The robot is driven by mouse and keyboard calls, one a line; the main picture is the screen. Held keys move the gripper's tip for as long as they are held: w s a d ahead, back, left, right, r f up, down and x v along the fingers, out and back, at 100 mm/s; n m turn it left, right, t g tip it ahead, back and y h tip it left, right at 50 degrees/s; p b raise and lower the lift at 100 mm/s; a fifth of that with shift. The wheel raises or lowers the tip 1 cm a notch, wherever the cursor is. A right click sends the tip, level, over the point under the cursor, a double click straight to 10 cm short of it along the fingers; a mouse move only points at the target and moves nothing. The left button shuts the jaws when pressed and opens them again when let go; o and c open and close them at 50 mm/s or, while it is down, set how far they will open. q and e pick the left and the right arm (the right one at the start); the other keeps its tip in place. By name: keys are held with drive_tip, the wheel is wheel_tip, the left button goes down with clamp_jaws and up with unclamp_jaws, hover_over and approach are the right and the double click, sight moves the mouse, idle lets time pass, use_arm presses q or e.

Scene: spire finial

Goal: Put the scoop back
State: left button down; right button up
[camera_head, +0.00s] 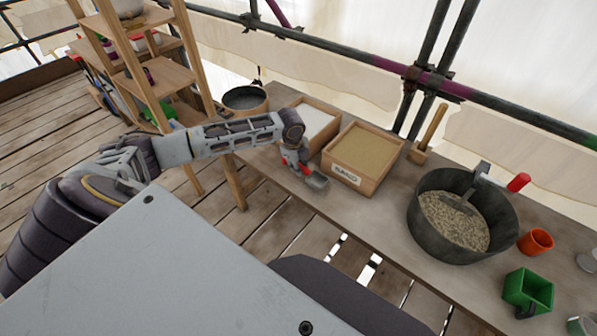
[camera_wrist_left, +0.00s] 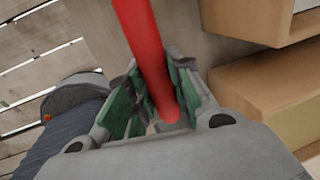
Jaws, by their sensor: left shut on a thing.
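The scoop has a red handle (camera_wrist_left: 145,45) and a small grey metal pan (camera_head: 317,181). My left gripper (camera_head: 291,163) is shut on the red handle, which shows between its green-padded fingers in the left wrist view (camera_wrist_left: 152,100). The scoop is at the front edge of the bench, in front of the wooden boxes. I cannot tell whether its pan touches the bench. An open wooden box of tan sand (camera_head: 343,179) with a white label is just right of the scoop. A wooden box of white powder (camera_head: 327,108) is behind it. My right gripper is not in view.
A black tub of grainy mix (camera_head: 415,226) with a red-handled tool stands to the right. Beyond it are an orange cup (camera_head: 536,241) and a green container (camera_head: 528,291). A mallet (camera_head: 428,135) and a round dark pan (camera_head: 245,99) stand behind. A wooden shelf (camera_head: 160,77) is left.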

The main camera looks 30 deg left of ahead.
sight(298, 177)
use_arm(q)
drive_tip(key=shift+f, duration=1.55)
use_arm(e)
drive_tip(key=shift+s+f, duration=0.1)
use_arm(q)
drive_tip(key=shift+f, duration=0.1)
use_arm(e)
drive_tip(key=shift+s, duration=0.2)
use_arm(q)
drive_tip(key=c, duration=1.3)
unclamp_jaws()
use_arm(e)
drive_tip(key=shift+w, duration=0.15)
use_arm(q)
drive_tip(key=shift+s+r, duration=0.1)
drive_tip(key=shift+r, duration=0.65)
drive_tip(key=shift+s+a+r+p, duration=0.1)
drive_tip(key=shift+s+r, duration=0.25)
drive_tip(key=shift+r, duration=1.4)
drive_tip(key=shift+s+d+r+p, duration=0.15)
drive_tip(key=shift+s+r, duration=0.15)
drive_tip(key=shift+r, duration=1.45)
drive_tip(key=shift+s+a+r+p, duration=0.15)
drive_tip(key=shift+s+r, duration=0.2)
drive_tip(key=shift+r, duration=1.4)
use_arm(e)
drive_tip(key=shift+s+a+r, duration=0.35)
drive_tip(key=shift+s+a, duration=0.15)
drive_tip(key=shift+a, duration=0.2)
